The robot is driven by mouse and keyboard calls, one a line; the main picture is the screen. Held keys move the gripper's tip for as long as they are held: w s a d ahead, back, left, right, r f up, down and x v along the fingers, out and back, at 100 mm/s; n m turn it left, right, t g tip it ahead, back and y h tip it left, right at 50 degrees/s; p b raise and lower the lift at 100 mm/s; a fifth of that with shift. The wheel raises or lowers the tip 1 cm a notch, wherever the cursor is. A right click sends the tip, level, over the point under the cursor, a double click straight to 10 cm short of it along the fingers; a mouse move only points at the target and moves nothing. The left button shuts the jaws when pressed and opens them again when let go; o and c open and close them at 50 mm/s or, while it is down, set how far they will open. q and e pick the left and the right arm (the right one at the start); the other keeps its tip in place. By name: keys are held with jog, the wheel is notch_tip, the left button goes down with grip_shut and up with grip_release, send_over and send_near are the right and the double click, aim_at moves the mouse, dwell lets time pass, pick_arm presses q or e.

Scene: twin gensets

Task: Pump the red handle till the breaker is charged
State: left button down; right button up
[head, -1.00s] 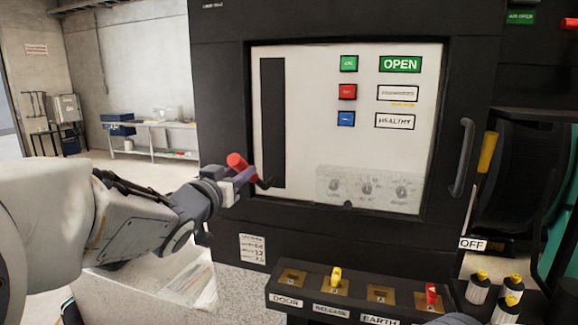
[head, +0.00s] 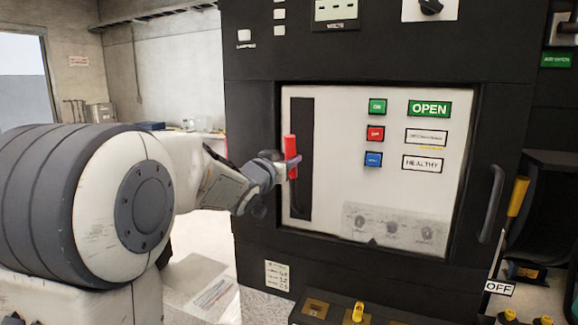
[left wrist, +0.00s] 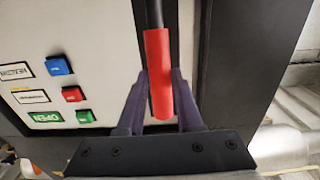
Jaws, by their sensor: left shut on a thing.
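The red handle (head: 291,155) stands nearly upright in front of the dark vertical slot (head: 302,200) at the left of the breaker's pale front panel (head: 345,170). My left gripper (head: 285,167) is shut on the red handle. In the left wrist view the red handle (left wrist: 158,75) lies between the two fingers of my left gripper (left wrist: 160,100), with a dark rod running up from it. The panel carries a green "OPEN" label (head: 429,108) and a "HEALTHY" label (head: 422,163). The wording of the label between them is too small to read. My right gripper is not in view.
Green, red (head: 375,133) and blue (head: 373,159) buttons sit on the panel. A dark door handle (head: 491,205) stands out at the right. A ledge with a yellow key (head: 358,312) juts out below.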

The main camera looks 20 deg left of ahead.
pick_arm(q)
jog(key=w, duration=0.1)
jog(key=w+r, duration=0.1)
jog(key=shift+w+r+p, duration=0.25)
jog(key=shift+w+p, duration=0.05)
jog(key=shift+p, duration=0.1)
